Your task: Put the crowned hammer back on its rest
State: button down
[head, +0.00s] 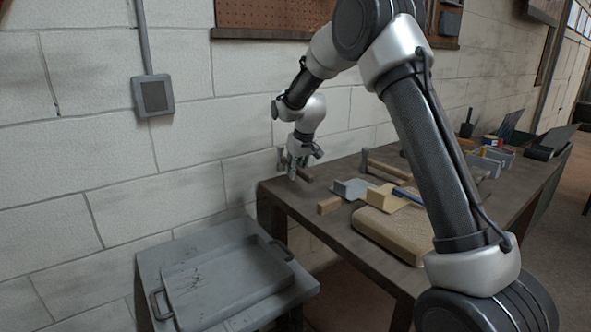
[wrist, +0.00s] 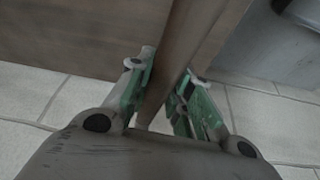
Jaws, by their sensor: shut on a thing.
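My gripper (head: 293,172) is beside the back left corner of the bench, near the wall. In the wrist view its green-padded fingers (wrist: 166,72) are closed on a brown wooden handle (wrist: 186,42). The handle runs up out of the wrist picture, so its head is not seen there and I cannot tell whether it carries a crown mark. In the head view only small dark parts show around the fingers. A pale wooden upright with a long bar (head: 390,171) lies on the bench to the right; I cannot tell whether it is the rest.
The bench (head: 345,248) holds a grey block (head: 351,188), a yellow piece (head: 386,198), a small wooden block (head: 328,205) and a tan pad (head: 388,232). A grey tray (head: 225,282) with handles sits on a lower stand at the front left. My arm covers part of the bench.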

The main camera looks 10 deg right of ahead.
jog(key=shift+f, duration=1.4)
jog(key=c, duration=1.2)
grip_release()
